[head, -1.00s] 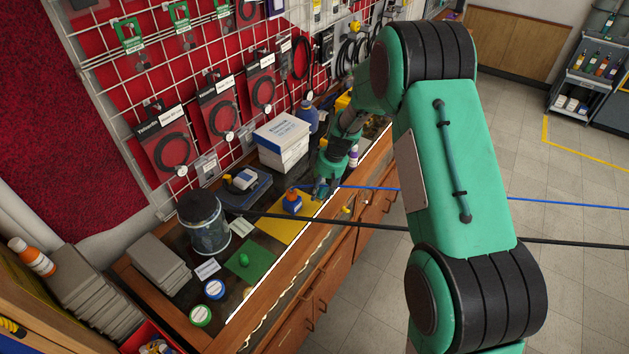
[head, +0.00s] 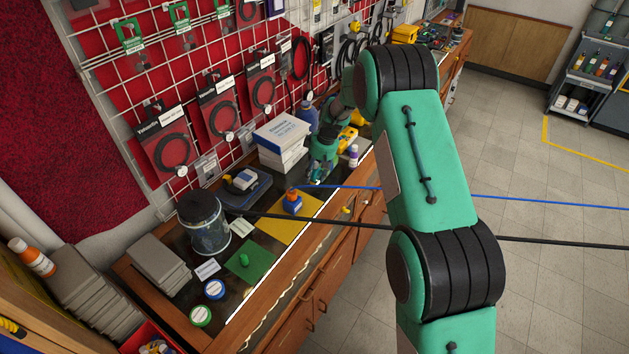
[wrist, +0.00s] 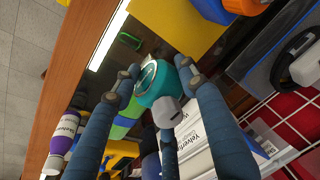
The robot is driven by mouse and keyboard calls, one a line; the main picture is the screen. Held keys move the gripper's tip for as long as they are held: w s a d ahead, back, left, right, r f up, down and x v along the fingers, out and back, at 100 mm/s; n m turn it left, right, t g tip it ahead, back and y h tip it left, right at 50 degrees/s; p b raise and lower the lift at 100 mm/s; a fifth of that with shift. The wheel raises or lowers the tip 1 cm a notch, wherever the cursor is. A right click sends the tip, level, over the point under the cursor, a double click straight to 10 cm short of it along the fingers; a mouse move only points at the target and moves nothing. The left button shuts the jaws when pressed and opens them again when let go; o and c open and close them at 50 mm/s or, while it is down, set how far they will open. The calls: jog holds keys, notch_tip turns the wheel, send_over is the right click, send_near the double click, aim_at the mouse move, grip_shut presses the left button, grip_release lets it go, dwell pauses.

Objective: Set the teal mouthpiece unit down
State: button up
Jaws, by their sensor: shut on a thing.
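The teal mouthpiece unit (wrist: 161,86) is a rounded teal piece with a grey part, seen between my gripper's fingers in the wrist view. My gripper (wrist: 157,72) is shut on it, with dark blue-grey fingers on both sides. In the head view my gripper (head: 317,179) is over the workbench, beside the white boxes and just behind the yellow mat (head: 272,231). The mouthpiece is too small and covered to make out clearly there. I cannot tell whether it touches the bench.
A blue bottle with an orange top (head: 293,203) stands on the yellow mat. White boxes (head: 282,140) stand near the wall, and a white bottle with a purple label (head: 353,156) is to the right. Blue (head: 540,201) and black (head: 540,241) lines stretch across. A green mat (head: 262,256) lies nearer.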

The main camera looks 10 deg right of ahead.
jog(key=shift+d+x, duration=0.15)
jog(key=shift+x, duration=0.7)
jog(key=shift+d+x, duration=0.15)
jog(key=shift+x, duration=0.65)
jog(key=shift+s+f, duration=0.15)
jog(key=shift+f, duration=0.15)
jog(key=o, duration=1.3)
jog(key=shift+o, duration=0.2)
jog(key=shift+r, duration=0.15)
jog(key=v, duration=1.2)
